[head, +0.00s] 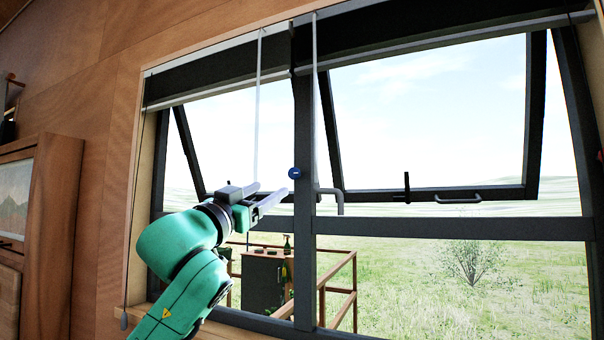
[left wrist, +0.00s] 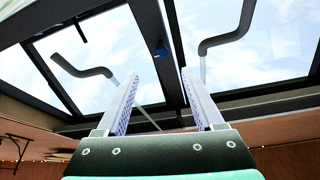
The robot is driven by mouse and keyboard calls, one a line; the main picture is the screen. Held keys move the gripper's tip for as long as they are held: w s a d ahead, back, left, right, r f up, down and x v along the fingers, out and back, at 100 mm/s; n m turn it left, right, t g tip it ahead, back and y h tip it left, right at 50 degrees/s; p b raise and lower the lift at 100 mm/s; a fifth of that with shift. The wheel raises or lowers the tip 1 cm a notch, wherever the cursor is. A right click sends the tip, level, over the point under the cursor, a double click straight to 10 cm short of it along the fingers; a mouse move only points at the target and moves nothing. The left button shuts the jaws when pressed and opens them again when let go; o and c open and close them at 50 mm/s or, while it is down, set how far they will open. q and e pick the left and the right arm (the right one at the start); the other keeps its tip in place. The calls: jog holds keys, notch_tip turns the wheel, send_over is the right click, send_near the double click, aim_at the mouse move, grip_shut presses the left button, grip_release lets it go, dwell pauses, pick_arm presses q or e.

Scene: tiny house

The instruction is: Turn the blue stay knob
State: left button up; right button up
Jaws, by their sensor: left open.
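The blue stay knob (head: 295,173) is a small round knob on the dark vertical post between the two window panes. In the left wrist view the blue knob (left wrist: 161,51) shows above the space between my fingertips. My left gripper (head: 270,191) is open, just left of and slightly below the knob in the head view. Its two pale fingers point toward the post, and nothing is between them. In the left wrist view the open fingers (left wrist: 160,78) stand apart below the knob. I see no contact with the knob. My right gripper is in neither view.
Both upper window sashes (head: 530,120) are tilted outward. A pale rod (head: 258,100) hangs close to my left gripper, and a grey bent crank handle (head: 330,192) is right of the post. A wooden cabinet (head: 50,220) stands at the left.

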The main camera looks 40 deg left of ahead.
aim_at(293, 174)
pick_arm(q)
jog(key=p+x, duration=1)
jog(key=x, duration=0.3)
jog(key=shift+s+r+p, duration=0.15)
jog(key=shift+r+p, duration=0.05)
jog(key=shift+p, duration=0.1)
jog(key=shift+s, duration=0.15)
jog(key=shift+f, duration=0.1)
grip_shut()
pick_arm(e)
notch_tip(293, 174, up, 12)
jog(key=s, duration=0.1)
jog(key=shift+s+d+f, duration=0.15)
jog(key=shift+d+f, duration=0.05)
